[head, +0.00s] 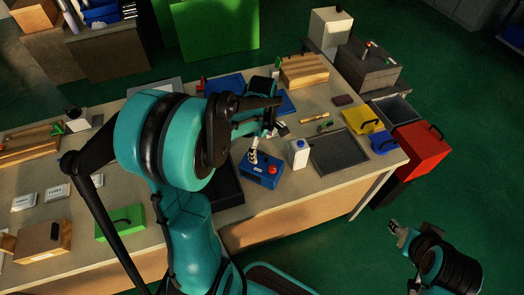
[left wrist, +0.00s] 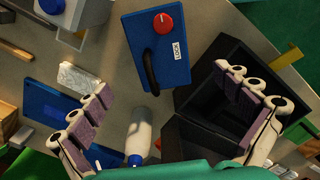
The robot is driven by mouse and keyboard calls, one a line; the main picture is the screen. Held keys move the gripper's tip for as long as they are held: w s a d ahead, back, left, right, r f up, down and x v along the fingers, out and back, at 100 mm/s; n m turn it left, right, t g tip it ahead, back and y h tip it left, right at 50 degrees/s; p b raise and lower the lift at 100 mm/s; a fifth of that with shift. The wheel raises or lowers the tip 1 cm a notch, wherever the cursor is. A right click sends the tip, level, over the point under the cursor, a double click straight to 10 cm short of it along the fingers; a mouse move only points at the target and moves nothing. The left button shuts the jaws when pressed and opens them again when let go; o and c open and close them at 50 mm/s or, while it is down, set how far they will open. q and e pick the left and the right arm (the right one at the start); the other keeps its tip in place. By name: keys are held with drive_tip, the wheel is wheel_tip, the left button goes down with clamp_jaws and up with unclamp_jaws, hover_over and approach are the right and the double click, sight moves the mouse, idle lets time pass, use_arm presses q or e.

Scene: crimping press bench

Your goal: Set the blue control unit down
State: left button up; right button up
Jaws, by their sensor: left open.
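The blue control unit (head: 262,172) sits on the bench near its front edge, with a red knob on top. In the left wrist view the control unit (left wrist: 172,52) shows its red knob, a black handle and a LOCK label. My left gripper (head: 266,142) is just above and behind it in the head view. In the left wrist view its fingers (left wrist: 170,115) are spread wide with nothing between their tips, and the unit lies beyond them. My right gripper (head: 396,232) hangs at the lower right, away from the bench; its jaw opening is unclear.
A black open bin (left wrist: 210,95) stands close beside the unit. A white bottle with a blue cap (head: 299,155) stands to its right, then a grey tray (head: 338,152). A second white bottle (left wrist: 139,130) shows near the left fingers. A red box (head: 418,148) is beyond the bench's right end.

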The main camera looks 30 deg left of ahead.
use_arm(q)
drive_tip(key=s+d+r+m+t, duration=0.7)
drive_tip(key=s+d+r+m, duration=0.3)
drive_tip(key=m, duration=0.8)
drive_tip(key=shift+s+d+r+m, duration=0.15)
drive_tip(key=shift+s+d+m, duration=0.25)
drive_tip(key=shift+s, duration=0.15)
